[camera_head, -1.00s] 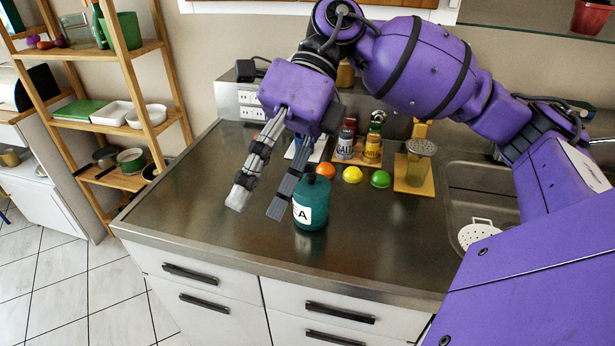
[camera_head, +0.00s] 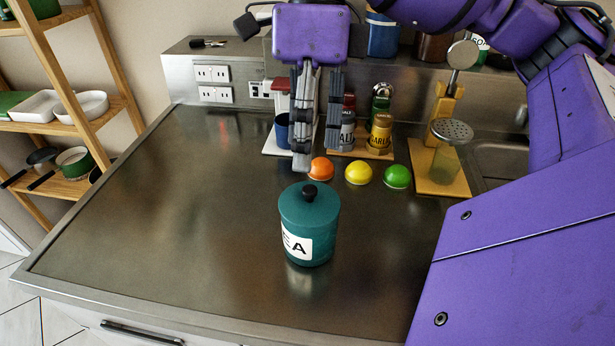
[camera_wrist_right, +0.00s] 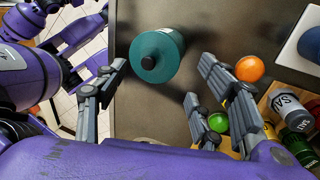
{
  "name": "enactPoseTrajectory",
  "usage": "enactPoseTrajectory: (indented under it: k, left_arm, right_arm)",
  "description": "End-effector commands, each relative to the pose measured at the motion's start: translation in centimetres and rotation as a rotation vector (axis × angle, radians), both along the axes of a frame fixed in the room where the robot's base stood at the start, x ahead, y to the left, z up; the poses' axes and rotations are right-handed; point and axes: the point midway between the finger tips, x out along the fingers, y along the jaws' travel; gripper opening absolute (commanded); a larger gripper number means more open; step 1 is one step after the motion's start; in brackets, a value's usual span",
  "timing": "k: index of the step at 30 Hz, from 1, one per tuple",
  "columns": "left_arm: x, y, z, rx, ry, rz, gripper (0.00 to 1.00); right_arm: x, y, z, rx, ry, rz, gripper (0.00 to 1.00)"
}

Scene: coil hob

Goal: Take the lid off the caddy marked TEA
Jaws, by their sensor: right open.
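A teal round caddy (camera_head: 309,243) stands upright on the steel worktop, with a white label on which the letters EA show. Its teal lid (camera_head: 308,203) with a black knob (camera_head: 310,190) is on it. My right gripper (camera_head: 318,158) is open and empty, pointing down, above and behind the caddy in the head view. In the right wrist view the lid (camera_wrist_right: 157,52) and knob (camera_wrist_right: 148,62) show between the spread fingers of my right gripper (camera_wrist_right: 157,74), apart from them. My left gripper is not in view.
Behind the caddy lie an orange (camera_head: 320,168), a yellow (camera_head: 358,172) and a green (camera_head: 397,177) ball-like item. Spice jars (camera_head: 381,134) and a glass shaker (camera_head: 448,150) stand on boards further back. The worktop (camera_head: 180,220) left of the caddy is clear.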

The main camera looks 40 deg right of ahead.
Motion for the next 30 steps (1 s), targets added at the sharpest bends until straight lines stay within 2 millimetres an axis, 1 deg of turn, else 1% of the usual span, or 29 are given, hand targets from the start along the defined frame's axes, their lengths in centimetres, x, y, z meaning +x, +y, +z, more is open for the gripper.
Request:
enactPoseTrajectory:
  k: [5,9,13,16,22,23,30]
  left_arm:
    - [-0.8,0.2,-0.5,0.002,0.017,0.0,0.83]
    - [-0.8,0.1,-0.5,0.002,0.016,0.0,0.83]
    - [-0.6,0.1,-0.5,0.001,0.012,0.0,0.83]
    - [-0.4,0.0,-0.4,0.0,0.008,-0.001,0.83]
    - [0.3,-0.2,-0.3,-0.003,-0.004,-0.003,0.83]
    - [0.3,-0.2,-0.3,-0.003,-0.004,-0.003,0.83]
    - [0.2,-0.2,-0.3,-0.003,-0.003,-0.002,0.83]
  right_arm:
    - [-0.7,0.1,-1.8,-0.003,0.005,-0.001,0.63]
    - [-1.4,0.2,-3.2,-0.003,0.003,-0.001,0.63]
    - [-1.6,0.7,-4.7,0.0,0.002,0.002,0.63]
    - [-1.6,0.8,-5.1,0.0,0.0,0.002,0.63]
    - [-1.6,0.9,-5.1,0.001,-0.001,0.001,0.63]
    - [-1.6,0.9,-5.1,0.0,0.0,0.001,0.6]
    - [-1.6,0.9,-5.1,0.001,0.0,0.001,0.29]
